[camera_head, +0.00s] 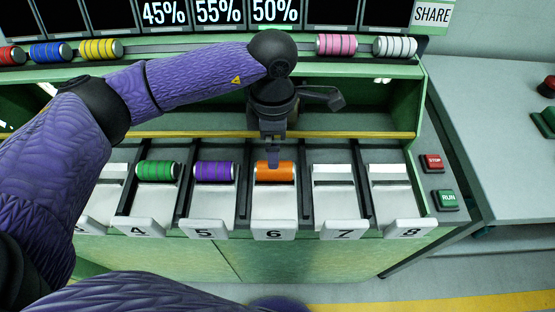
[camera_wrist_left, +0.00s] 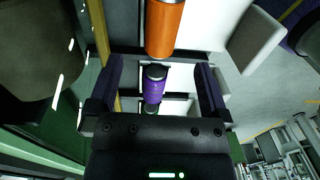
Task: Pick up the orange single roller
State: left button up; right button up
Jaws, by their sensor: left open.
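The orange single roller (camera_head: 275,171) lies crosswise in the slot numbered 6 in the head view. In the left wrist view the orange roller (camera_wrist_left: 164,26) is at the top, beyond the fingertips. My left gripper (camera_head: 273,155) is above and just behind the roller, pointing down. In the left wrist view its two fingers (camera_wrist_left: 160,85) are apart, with nothing gripped between them. A purple roller (camera_wrist_left: 154,84) shows farther off between the fingers. My right gripper is not in view.
Green (camera_head: 157,170) and purple (camera_head: 213,171) rollers lie in slots 4 and 5. Slots 7 (camera_head: 335,190) and 8 look empty. Several coloured rollers line the upper rail, including pink (camera_head: 337,44) and white. STOP (camera_head: 432,162) and RUN (camera_head: 445,199) buttons are at right.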

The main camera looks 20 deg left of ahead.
aim_at(275, 171)
pick_arm(q)
jog(key=f, duration=0.4)
jog(key=f+b, duration=0.1)
jog(key=f, duration=0.2)
jog(key=shift+s+d, duration=0.15)
jog(key=shift+s, duration=0.15)
jog(key=shift+c, duration=0.3)
grip_shut()
